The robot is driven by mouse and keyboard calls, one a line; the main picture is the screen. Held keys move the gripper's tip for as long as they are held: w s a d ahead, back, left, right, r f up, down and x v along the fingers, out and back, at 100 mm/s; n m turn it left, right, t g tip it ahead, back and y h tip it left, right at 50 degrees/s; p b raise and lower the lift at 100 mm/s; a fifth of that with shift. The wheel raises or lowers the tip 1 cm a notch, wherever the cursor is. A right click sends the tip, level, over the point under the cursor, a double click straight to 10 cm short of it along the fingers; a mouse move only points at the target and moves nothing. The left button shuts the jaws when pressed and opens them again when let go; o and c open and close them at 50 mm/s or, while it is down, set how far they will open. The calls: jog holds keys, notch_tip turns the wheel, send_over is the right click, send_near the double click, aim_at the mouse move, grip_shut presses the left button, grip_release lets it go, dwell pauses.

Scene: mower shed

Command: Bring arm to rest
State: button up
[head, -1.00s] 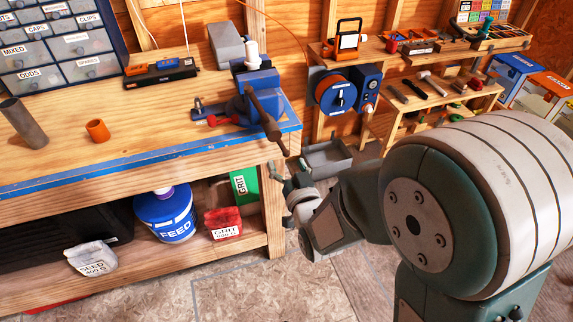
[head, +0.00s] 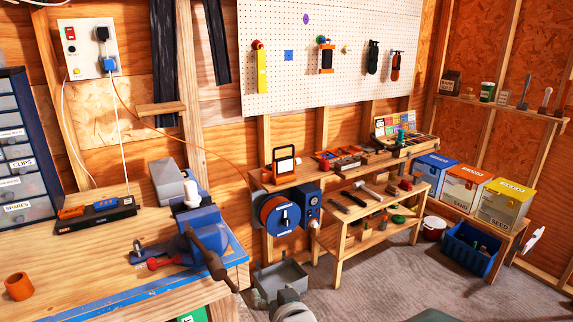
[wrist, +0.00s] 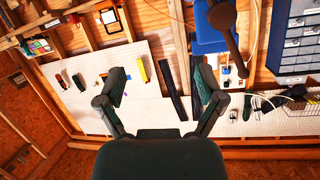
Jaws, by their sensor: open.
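My gripper (wrist: 160,88) shows in the wrist view with its two dark green fingers spread wide apart. Nothing is between the fingertips. In the head view only a small grey part of my arm shows at the bottom edge, below the grey tray, and the rest is out of frame. The blue vise (head: 205,235) with its dark handle stands on the workbench corner (head: 110,275), up and left of that part. The vise also shows at the top of the wrist view (wrist: 215,25), which is upside down.
A grey open tray (head: 281,276) lies beyond the bench corner. A low shelf (head: 345,232) holds hand tools, with an orange-and-blue reel (head: 281,215) beside it. Boxes and a blue crate (head: 470,250) stand at right. The floor (head: 390,280) in front is clear.

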jog(key=s+d+r+m+g+h, duration=0.1)
jog(key=s+d+r+g+h, duration=0.1)
jog(key=s+d, duration=0.7)
jog(key=s+d+r+m+g+h, duration=0.1)
jog(key=s+d+r+g+h, duration=0.2)
jog(key=s+d, duration=0.6)
jog(key=s+g, duration=0.1)
jog(key=g, duration=0.1)
jog(key=shift+s+d+r+m+g+h, duration=0.15)
jog(key=shift+d+r+m+g+h, duration=0.15)
jog(key=shift+r+g+h, duration=0.1)
jog(key=c, duration=0.4)
jog(key=shift+a, duration=0.2)
